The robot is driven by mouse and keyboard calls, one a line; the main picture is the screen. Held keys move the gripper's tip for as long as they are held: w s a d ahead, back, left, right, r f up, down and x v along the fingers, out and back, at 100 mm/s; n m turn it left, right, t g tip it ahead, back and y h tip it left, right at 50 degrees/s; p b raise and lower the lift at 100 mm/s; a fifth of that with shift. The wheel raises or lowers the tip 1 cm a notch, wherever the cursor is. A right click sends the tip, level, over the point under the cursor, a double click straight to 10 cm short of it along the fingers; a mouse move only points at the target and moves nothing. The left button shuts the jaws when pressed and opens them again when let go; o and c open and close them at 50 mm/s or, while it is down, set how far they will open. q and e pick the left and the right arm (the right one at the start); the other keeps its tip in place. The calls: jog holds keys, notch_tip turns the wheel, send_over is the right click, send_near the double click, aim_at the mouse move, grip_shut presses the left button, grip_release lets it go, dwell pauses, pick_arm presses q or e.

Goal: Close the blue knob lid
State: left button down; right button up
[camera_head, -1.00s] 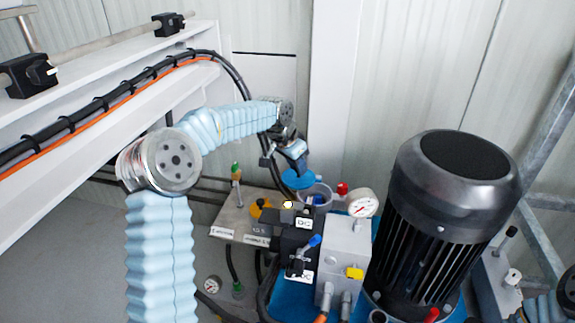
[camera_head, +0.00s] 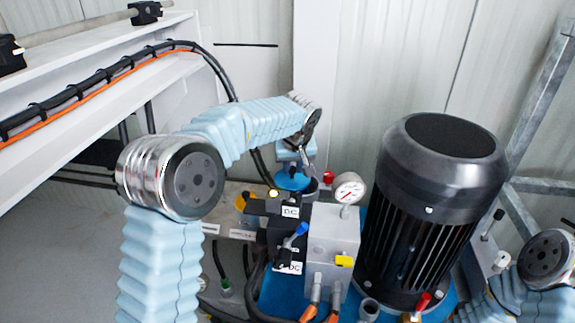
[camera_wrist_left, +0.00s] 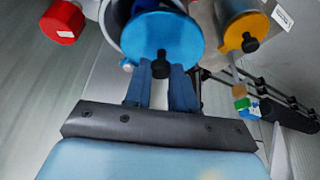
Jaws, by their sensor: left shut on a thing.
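The round blue lid (camera_head: 293,181) sits at the upper left of the grey cup (camera_head: 312,189) in the head view, covering part of its opening. In the left wrist view, the blue lid (camera_wrist_left: 160,32) overlaps the grey cup (camera_wrist_left: 114,14), whose rim shows to its left. A black knob (camera_wrist_left: 161,63) is on the lid's near edge. My left gripper (camera_wrist_left: 165,74) is shut at that knob, one finger on each side. In the head view, my left gripper (camera_head: 300,160) is just above the lid, partly hidden by its wrist. My right gripper is out of view.
A red cap (camera_wrist_left: 62,22) and a yellow lid (camera_wrist_left: 245,32) flank the blue lid. A gauge (camera_head: 349,188), a grey valve block (camera_head: 333,240) and a large black motor (camera_head: 437,210) stand to the right. A white beam (camera_head: 100,85) runs at the left.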

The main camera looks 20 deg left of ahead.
aim_at(299, 178)
pick_arm(q)
jog(key=n, duration=0.1)
jog(key=d+n+y, duration=0.1)
jog(key=shift+s+d+n+g+p, duration=0.15)
jog(key=shift+d+n+g+p, duration=0.15)
jog(key=shift+d+n+g+y+p, duration=0.2)
jog(key=shift+d+n+p, duration=0.15)
jog(key=shift+n, duration=0.4)
jog(key=shift+d+n+g+y+p, duration=0.2)
jog(key=shift+d+n, duration=0.25)
jog(key=shift+n, duration=0.3)
jog(key=c, duration=0.9)
grip_release()
jog(key=shift+c, duration=0.2)
jog(key=p+v, duration=0.1)
jog(key=v, duration=1.2)
jog(key=shift+r, duration=0.35)
jog(key=shift+d, duration=0.1)
